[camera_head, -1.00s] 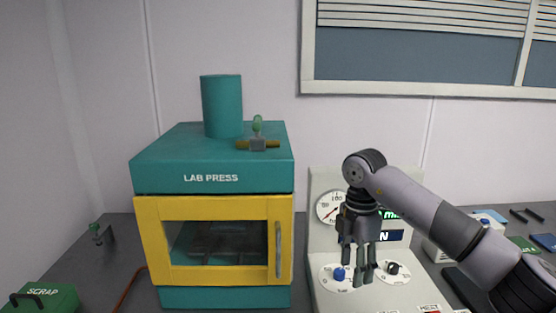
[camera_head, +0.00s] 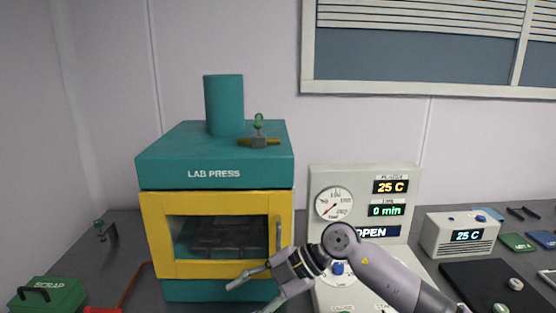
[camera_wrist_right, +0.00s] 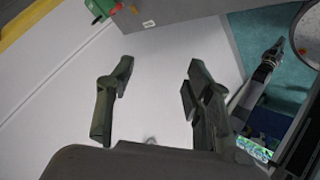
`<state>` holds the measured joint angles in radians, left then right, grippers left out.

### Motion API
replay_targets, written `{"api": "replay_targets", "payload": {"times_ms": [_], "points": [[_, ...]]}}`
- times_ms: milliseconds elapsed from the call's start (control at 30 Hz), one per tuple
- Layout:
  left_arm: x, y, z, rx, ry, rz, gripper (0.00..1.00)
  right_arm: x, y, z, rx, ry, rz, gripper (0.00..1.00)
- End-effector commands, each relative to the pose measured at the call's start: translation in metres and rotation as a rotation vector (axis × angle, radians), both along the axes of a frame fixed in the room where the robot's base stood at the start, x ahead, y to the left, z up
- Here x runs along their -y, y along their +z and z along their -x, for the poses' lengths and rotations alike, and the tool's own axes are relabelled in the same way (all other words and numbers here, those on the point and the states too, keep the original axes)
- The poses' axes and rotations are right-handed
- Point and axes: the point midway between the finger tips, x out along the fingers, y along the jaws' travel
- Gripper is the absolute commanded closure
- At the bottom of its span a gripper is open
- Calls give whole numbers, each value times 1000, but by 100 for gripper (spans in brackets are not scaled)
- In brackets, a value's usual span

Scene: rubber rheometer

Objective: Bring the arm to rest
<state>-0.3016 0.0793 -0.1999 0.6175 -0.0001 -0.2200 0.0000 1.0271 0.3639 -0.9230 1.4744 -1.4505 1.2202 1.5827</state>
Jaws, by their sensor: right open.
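My right arm comes in from the right in the head view. Its gripper (camera_head: 247,299) points left and down, low in front of the lab press (camera_head: 214,160). Its two fingers are spread with nothing between them, and the lower one is cut off by the frame edge. In the right wrist view the same open gripper (camera_wrist_right: 160,72) shows an empty gap. A dark jointed part in that view, over a teal surface, looks like my left arm with its gripper (camera_wrist_right: 276,50); its fingers are too small to read.
The press has a yellow door (camera_head: 158,235) with a window and looks closed. A control panel (camera_head: 405,178) beside it reads OPEN. A small white unit (camera_head: 437,235) stands right, behind a dark mat (camera_head: 475,283). A green SCRAP box (camera_head: 65,291) is at the left.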

Motion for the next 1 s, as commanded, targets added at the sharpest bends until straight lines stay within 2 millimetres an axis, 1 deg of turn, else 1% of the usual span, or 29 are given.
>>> {"api": "replay_targets", "payload": {"times_ms": [33, 67, 100, 167, 200, 233, 300, 333, 367, 400, 467, 500, 567, 600, 633, 667, 700, 767, 800, 867, 900, 967, 1000], "points": [[0, 0, 1, -2, 0, 0, 100, -21, 9, 13, 4, 6, -146, 53], [0, 0, 1, -2, 0, 0, 100, -31, 19, 18, 14, -2, -238, 53], [0, 0, 1, -2, 0, 0, 100, -41, 34, 22, 27, -20, -356, 53], [0, 0, 0, -1, 0, 0, 100, -50, 56, 26, 42, -71, -525, 53], [0, 0, 0, -1, 0, 0, 100, -51, 70, 26, 51, -119, -629, 53], [0, 0, 0, -1, 0, 0, 100, -49, 80, 24, 57, -161, -703, 53], [0, 0, 0, -1, 0, 0, 100, -39, 100, 17, 64, -282, -860, 53], [0, 0, 0, 0, 0, 0, 100, -32, 107, 13, 65, -342, -918, 53], [0, 0, 0, 0, 0, 0, 100, -23, 112, 8, 66, -407, -973, 53], [0, 0, 0, 0, 0, 0, 100, -9, 116, 1, 64, -501, -1034, 53], [0, 0, -1, 1, 0, 0, 100, 15, 116, -10, 57, -652, -1106, 53], [0, 0, -1, 2, 0, 0, 100, 33, 113, -18, 46, -759, -1140, 53], [0, 0, -2, 3, 0, 1, 100, 62, 100, -27, 27, -926, -1167, 53], [0, 0, -2, 4, 0, 1, 100, 82, 88, -31, 8, -1040, -1169, 53], [0, 0, -3, 4, 0, 1, 100, 97, 77, -34, -7, -1126, -1161, 53], [0, 0, -3, 5, 0, 1, 100, 112, 64, -35, -26, -1211, -1147, 53], [0, 0, -3, 5, 0, 0, 100, 131, 46, -34, -53, -1323, -1118, 53], [0, 0, -4, 6, 0, 0, 100, 159, 14, -29, -101, -1484, -1051, 53], [0, 0, -4, 6, 0, 0, 100, 176, -9, -22, -139, -1584, -992, 53], [0, 0, -4, 6, 0, 0, 100, 198, -44, -6, -201, -1720, -886, 53], [0, 1, -4, 6, 0, 0, 100, 211, -67, 7, -242, -1795, -808, 53], [0, 1, -4, 6, 0, 0, 100, 227, -98, 30, -309, -1891, -684, 53], [0, 1, -4, 6, 0, 0, 100, 236, -118, 47, -354, -1943, -598, 53]]}}
